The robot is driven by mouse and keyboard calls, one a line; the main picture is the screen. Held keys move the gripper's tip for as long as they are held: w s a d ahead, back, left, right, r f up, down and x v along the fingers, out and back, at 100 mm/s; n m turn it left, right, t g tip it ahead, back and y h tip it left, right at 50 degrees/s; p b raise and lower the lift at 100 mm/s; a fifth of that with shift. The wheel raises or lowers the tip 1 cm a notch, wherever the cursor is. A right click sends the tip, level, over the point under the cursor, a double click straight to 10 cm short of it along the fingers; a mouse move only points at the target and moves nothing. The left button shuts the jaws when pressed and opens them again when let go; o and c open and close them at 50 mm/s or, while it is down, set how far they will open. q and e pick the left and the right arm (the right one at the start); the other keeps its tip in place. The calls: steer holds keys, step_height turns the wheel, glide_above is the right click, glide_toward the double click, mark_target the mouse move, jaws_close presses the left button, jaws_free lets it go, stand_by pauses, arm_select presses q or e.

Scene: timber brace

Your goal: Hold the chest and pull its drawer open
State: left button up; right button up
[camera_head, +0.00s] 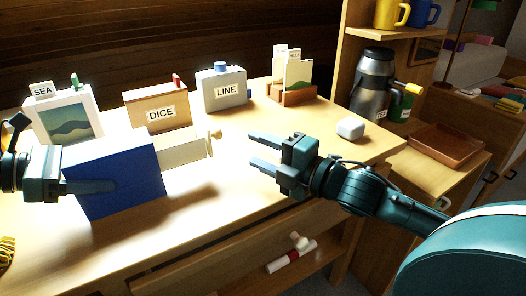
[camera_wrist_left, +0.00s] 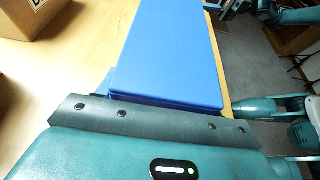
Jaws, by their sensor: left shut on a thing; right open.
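The blue chest (camera_head: 118,175) stands on the wooden table at the left, and its blue side fills the middle of the left wrist view (camera_wrist_left: 165,55). Its cream drawer (camera_head: 183,150) sticks out from the right side, with a round light knob (camera_head: 216,134) on its front. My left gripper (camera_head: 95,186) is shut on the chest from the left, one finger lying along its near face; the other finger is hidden. My right gripper (camera_head: 256,151) is open and empty. Its fingers point left toward the knob, with a gap between them and it.
Behind stand a picture block marked SEA (camera_head: 65,118), a DICE box (camera_head: 157,110), a LINE container (camera_head: 222,91) and a card holder (camera_head: 291,93). The table front between chest and right arm is clear.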

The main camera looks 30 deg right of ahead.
stand_by(0.4)
arm_select(q)
steer(key=o, duration=1.3)
steer(key=shift+a, duration=0.1)
